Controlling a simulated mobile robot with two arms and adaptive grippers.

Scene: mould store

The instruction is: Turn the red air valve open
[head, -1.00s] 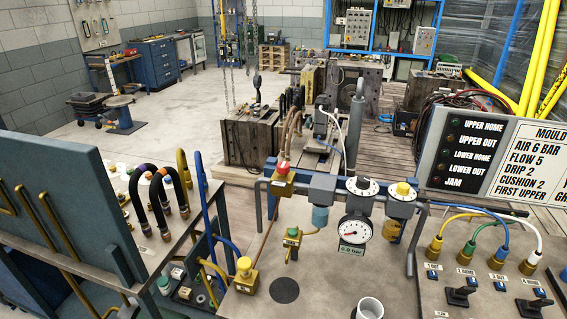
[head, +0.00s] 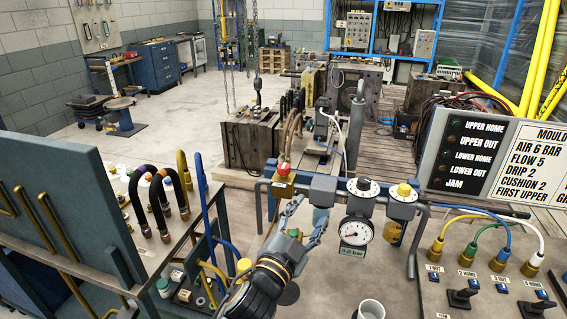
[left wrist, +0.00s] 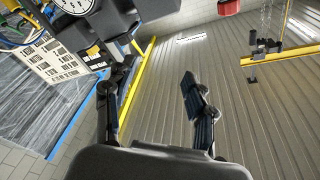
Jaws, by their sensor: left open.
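The red air valve knob (head: 284,169) sits on top of a brass block (head: 282,187) at the left end of the air unit's rail, in the head view. My left gripper (head: 309,214) is open and empty, below and to the right of the knob, in front of the rail. It appears apart from the knob. A round pressure gauge (head: 355,231) hangs right of it. In the left wrist view the open fingers (left wrist: 150,88) have nothing between them. I cannot make out the valve knob for certain there. My right gripper is not in view.
A dial regulator (head: 364,188) and a yellow-topped regulator (head: 403,191) stand along the rail to the right. A bench with looped hoses (head: 160,196) is on the left.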

